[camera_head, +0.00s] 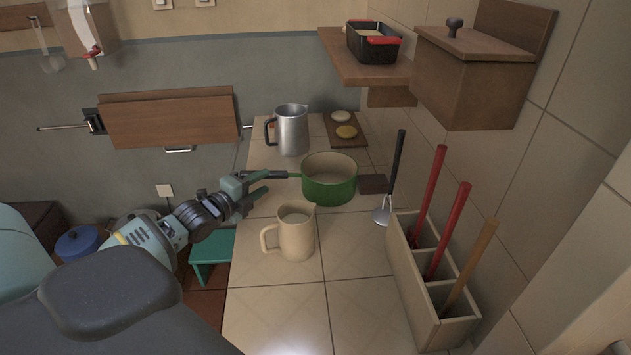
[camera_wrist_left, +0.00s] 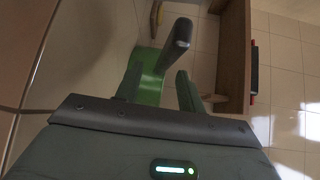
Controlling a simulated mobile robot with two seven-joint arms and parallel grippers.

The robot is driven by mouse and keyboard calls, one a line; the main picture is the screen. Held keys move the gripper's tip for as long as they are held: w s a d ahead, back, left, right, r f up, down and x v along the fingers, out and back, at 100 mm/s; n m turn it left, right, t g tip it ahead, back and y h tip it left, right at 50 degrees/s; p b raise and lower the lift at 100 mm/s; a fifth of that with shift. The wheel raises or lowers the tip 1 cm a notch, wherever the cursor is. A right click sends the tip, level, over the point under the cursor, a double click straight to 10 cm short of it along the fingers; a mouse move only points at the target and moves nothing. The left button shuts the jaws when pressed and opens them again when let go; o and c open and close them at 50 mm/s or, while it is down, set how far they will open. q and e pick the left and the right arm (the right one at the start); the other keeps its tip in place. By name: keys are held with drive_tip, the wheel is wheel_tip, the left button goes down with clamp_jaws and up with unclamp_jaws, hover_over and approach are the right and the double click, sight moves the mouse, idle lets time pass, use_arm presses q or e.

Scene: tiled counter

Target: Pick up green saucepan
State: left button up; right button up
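The green saucepan (camera_head: 330,189) stands upright on the tiled counter, with its long handle (camera_head: 264,174) pointing left and ending in a dark grip. My left gripper (camera_head: 264,183) is at the handle's outer end, with its fingers apart. In the left wrist view, the fingers of my left gripper (camera_wrist_left: 160,85) are spread. The dark handle end (camera_wrist_left: 181,38) shows just beyond and between them, and the green saucepan (camera_wrist_left: 149,88) is partly hidden behind them. I see no contact with the handle. My right gripper is not in view.
A cream jug (camera_head: 296,236) stands in front of the saucepan, close to my left gripper. A metal pitcher (camera_head: 292,132) stands behind it. The front counter tiles are clear.

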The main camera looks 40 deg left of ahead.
sight(273, 172)
use_arm(q)
drive_tip(key=shift+w, duration=2.55)
clamp_jaws()
